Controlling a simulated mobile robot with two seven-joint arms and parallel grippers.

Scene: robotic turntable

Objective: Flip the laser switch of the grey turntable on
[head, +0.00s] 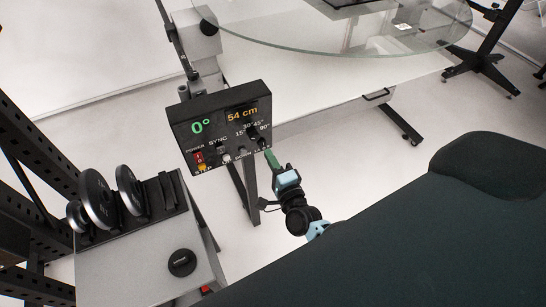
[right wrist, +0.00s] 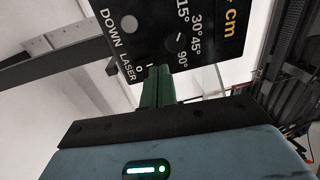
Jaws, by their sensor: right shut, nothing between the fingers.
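The control panel (head: 221,124) of the turntable is a dark box with a green "0°" and an orange "54 cm" readout. It has a POWER switch, knobs and small controls along its lower part. My right gripper (head: 269,155) is at the panel's lower right corner, its green fingers shut and empty. In the right wrist view the fingers (right wrist: 157,84) reach the panel face (right wrist: 165,30) right beside the LASER label with its I and O marks. The fingers hide the laser switch, so its position cannot be told. My left gripper is not in view.
A grey cabinet (head: 140,262) with black discs and a black knob stands at the lower left. A dark green-black surface (head: 430,240) fills the lower right. White floor lies between.

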